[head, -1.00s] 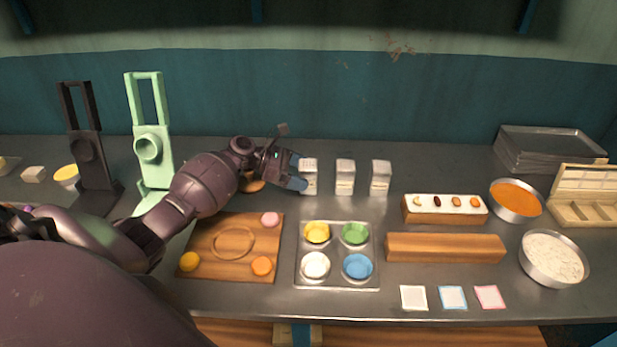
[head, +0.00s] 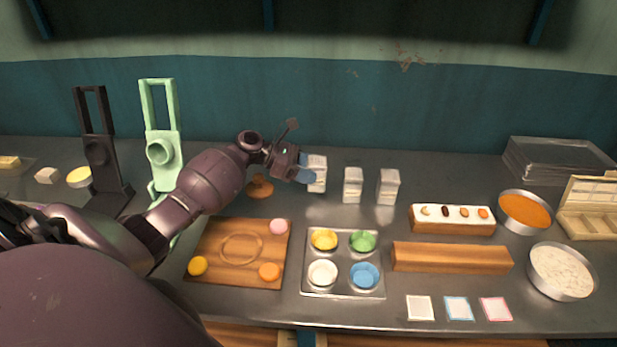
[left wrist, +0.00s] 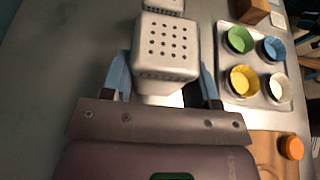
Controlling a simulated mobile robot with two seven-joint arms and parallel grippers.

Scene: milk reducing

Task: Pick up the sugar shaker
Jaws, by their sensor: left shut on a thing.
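Three white box-shaped shakers stand in a row at the back middle of the counter in the head view. My left gripper (head: 308,174) is shut on the leftmost shaker (head: 319,172), with a blue finger on each side of it. This shaker is upright and sits higher than the other two, a little above the counter. In the left wrist view its perforated top (left wrist: 167,48) shows between the fingers. The middle shaker (head: 353,186) and the right shaker (head: 389,188) stand on the counter. I cannot read which one is labelled sugar. My right gripper is not in view.
A metal tray (head: 343,290) with coloured cups and a wooden board (head: 216,262) lie in front. A mint-green press (head: 160,130) and a black press (head: 98,150) stand left. Bowls (head: 525,212) and stacked trays (head: 548,160) are right. Counter behind the shakers is clear.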

